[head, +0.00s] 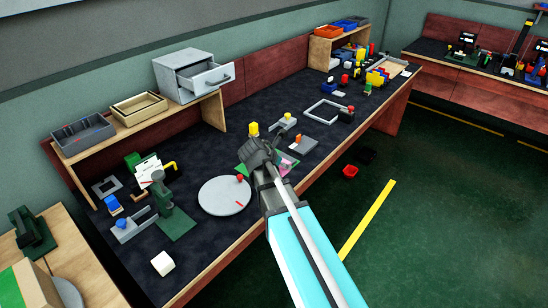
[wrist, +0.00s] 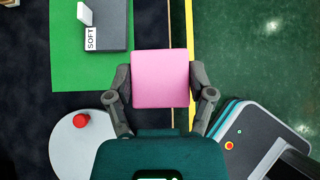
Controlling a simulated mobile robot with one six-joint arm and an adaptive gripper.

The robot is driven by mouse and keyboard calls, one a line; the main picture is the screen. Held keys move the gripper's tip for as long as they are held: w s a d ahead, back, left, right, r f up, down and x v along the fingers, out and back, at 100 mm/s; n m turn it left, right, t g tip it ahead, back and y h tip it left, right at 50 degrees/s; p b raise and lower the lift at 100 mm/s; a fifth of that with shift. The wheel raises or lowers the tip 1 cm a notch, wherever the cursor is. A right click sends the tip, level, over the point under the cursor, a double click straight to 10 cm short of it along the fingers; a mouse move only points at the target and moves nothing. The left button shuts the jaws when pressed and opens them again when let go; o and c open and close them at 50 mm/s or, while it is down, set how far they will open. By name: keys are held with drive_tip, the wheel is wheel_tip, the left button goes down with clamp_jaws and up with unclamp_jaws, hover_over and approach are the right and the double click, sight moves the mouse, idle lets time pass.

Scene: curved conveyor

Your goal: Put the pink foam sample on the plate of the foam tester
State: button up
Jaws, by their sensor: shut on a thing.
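The pink foam sample (wrist: 161,78) is a pink square block in the wrist view. My gripper (wrist: 161,88) is shut on it, with one finger at its left side and one at its right. In the head view my gripper (head: 262,153) is over the front part of the bench, and a small pink patch shows just right of it. A green base (wrist: 75,72) lies below and left of the sample, with a grey block (wrist: 110,28) labelled SOFT and a white upright piece on it. I cannot tell for sure which part is the foam tester's plate.
A pale round disc (head: 224,197) with a red knob lies left of my gripper. A green press-like device (head: 172,210) stands farther left.

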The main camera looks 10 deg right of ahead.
drive_tip(key=shift+s+d+r, duration=0.25)
drive_tip(key=shift+s+r, duration=0.1)
drive_tip(key=shift+s, duration=0.35)
drive_tip(key=s+a+r+p, duration=0.4)
drive_tip(key=s+r+p, duration=0.2)
drive_tip(key=s, duration=0.1)
drive_tip(key=shift+s+a, duration=0.3)
drive_tip(key=shift+a, duration=0.1)
idle(0.9)
